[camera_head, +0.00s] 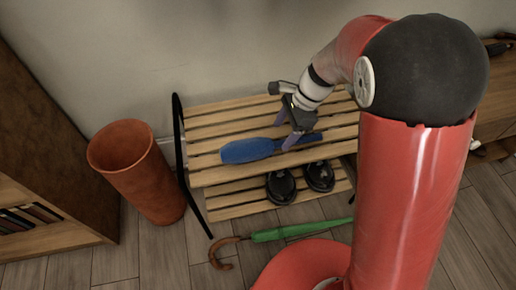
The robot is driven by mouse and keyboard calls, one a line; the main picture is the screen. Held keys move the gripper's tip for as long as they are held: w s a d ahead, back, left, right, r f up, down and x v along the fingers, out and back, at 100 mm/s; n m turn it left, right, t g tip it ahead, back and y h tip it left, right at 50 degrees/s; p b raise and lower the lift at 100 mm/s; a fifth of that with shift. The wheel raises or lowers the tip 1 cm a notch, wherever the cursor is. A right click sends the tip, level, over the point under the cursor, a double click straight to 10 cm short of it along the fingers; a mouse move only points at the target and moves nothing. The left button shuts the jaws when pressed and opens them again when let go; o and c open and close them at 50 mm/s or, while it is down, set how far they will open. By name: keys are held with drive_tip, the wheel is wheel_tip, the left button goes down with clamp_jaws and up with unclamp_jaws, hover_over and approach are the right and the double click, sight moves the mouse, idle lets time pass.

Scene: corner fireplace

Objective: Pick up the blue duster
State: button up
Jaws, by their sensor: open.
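The blue duster (247,150) lies on the top shelf of a slatted wooden rack (203,178). Its wide blue head points left, and its narrow end runs right beneath my gripper. My gripper (288,134) is over the narrow part of the duster, with its purple fingers apart and pointing down. One finger shows on the near side of the handle and one on the far left side. From this view I cannot tell whether the fingers touch the duster.
A pair of black shoes (281,186) stands on the lower shelf. A green umbrella (285,232) with a curved wooden handle lies on the floor in front. A terracotta pot (133,170) stands left of the rack, beside a wooden bookcase (50,130). The wall is close behind.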

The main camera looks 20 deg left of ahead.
sight(275, 143)
drive_tip(key=b+x, duration=0.1)
drive_tip(key=x, duration=0.5)
drive_tip(key=shift+a+f, duration=0.1)
drive_tip(key=c, duration=1)
